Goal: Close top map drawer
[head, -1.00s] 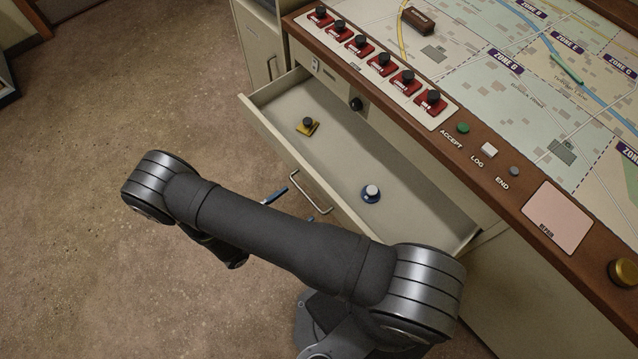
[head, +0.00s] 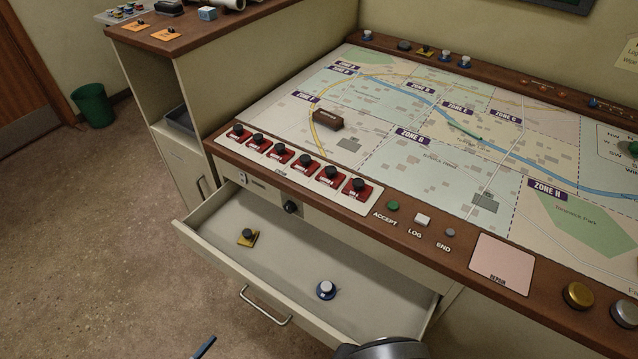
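The top map drawer (head: 228,268) stands pulled out from the console, below its front wooden edge. Its metal bar handle (head: 264,307) is on the outer front face. Inside lie a yellow piece with a dark knob (head: 247,238) and a round blue piece with a white top (head: 326,290).
The console top (head: 470,255) holds a map, a row of red pieces with black knobs (head: 305,162) and several buttons. A cabinet (head: 180,110) adjoins on the left, with a green bin (head: 93,105) beyond. Bare floor (head: 90,240) lies left of the drawer.

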